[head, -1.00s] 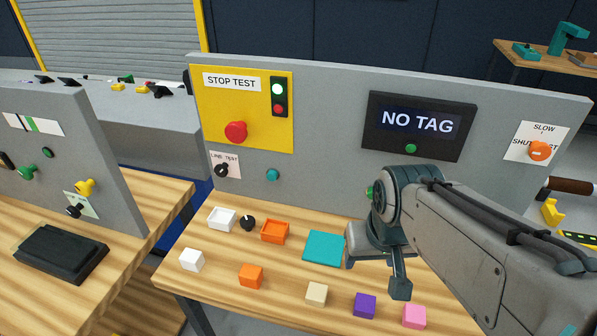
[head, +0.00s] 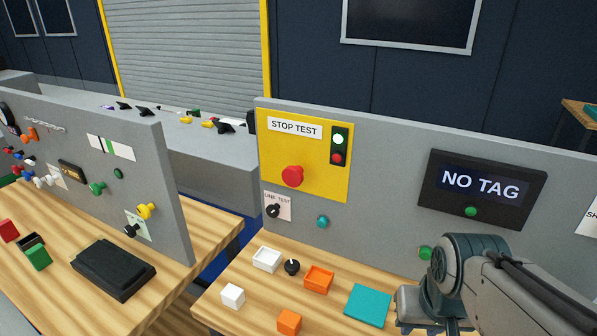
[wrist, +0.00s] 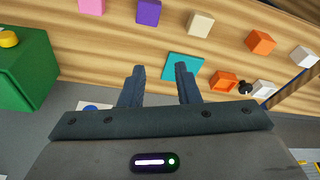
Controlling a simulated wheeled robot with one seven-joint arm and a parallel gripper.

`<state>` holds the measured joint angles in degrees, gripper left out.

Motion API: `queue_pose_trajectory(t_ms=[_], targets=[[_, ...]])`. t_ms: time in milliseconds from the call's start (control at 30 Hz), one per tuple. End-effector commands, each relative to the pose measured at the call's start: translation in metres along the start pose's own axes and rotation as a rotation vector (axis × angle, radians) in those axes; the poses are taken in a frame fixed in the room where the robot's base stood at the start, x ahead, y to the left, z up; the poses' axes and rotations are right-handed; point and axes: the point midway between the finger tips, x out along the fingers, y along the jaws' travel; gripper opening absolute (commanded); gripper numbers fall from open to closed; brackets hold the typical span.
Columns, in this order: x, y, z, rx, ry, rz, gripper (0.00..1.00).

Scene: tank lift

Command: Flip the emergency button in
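The red emergency button (head: 292,176) is a mushroom knob on the yellow STOP TEST panel (head: 334,185), which is fixed to the upright grey board in the head view. A small light box (head: 340,146) on the same panel shows its upper lamp lit green-white and a red lamp below. My gripper (wrist: 160,70) shows in the wrist view with its two fingers apart and nothing between them. It points down over the table. In the head view the arm is at the lower right, well to the right of the button, and the fingertips are cut off or hidden.
Below the panel are a LINE TEST knob (head: 273,211) and a teal button (head: 322,221). The wooden table holds a white tray (head: 266,259), a black knob (head: 292,267), an orange tray (head: 318,279), a teal mat (head: 368,305) and loose cubes. A NO TAG screen (head: 482,189) is right.

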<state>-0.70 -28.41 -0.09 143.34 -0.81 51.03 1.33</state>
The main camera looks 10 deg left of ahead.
Motion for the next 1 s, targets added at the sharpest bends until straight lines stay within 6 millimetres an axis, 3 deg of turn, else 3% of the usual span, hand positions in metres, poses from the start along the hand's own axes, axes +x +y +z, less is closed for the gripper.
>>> queue_pose_trajectory(t_ms=[33,100,267,567,767,867,1000], targets=[[0.002,0.0,-0.001,-0.028,-0.008,0.009,0.15],[0.005,-0.001,-0.003,-0.099,-0.025,0.034,0.0],[0.016,-0.001,-0.013,-0.402,-0.1,0.145,0.0],[0.028,-0.017,-0.066,-1.107,-0.243,0.464,0.0],[0.028,-0.056,-0.112,-1.536,-0.313,0.73,0.0],[0.025,-0.088,-0.135,-1.731,-0.336,0.884,0.0],[0.018,-0.145,-0.16,-1.971,-0.358,1.129,0.0]])
